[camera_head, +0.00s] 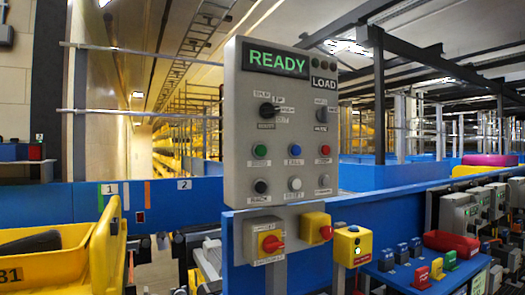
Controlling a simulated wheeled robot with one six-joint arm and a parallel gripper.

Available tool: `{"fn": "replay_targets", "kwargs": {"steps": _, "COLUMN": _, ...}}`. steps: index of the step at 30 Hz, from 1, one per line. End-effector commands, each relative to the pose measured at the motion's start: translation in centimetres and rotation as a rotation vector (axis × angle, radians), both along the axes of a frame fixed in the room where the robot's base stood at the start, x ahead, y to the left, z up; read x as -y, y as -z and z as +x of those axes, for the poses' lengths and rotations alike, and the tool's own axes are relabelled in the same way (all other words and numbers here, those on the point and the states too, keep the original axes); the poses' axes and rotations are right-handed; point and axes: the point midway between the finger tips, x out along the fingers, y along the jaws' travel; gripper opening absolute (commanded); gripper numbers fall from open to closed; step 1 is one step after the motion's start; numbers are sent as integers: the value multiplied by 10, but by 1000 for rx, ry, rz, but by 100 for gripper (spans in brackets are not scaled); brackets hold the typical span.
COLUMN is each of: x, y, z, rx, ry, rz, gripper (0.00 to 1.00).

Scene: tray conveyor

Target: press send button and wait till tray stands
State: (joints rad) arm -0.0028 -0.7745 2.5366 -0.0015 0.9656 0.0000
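A grey control panel (278,118) stands upright in the middle of the head view. Its display (275,60) reads READY in green. Below are two rows of buttons: a green button (260,150), a blue button (295,150) and a red button (325,150) above a black button (261,186), a white button (295,184) and a grey button (324,180). Their small labels are hard to read, so I cannot tell surely which is send. A yellow tray (100,255) with dark contents is at the lower left. My gripper is not in view.
Two dark rotary knobs sit on the panel's upper half. Yellow boxes with red knobs (270,243) are mounted under the panel. Blue rails (170,200) run behind it. A red bin (452,243) and several small colored blocks stand on a blue shelf at right.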

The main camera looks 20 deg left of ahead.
Motion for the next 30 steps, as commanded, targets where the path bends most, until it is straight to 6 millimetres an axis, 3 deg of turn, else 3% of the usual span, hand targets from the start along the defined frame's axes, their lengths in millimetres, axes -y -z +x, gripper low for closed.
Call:
{"fn": "replay_targets", "kwargs": {"steps": 1, "x": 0, "y": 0, "z": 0, "rx": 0, "ry": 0, "rz": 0, "gripper": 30}}
{"fn": "replay_targets", "kwargs": {"steps": 5, "x": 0, "y": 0, "z": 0, "rx": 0, "ry": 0, "rz": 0, "gripper": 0}}
{"fn": "replay_targets", "kwargs": {"steps": 30, "x": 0, "y": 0, "z": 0, "rx": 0, "ry": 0, "rz": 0, "gripper": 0}}
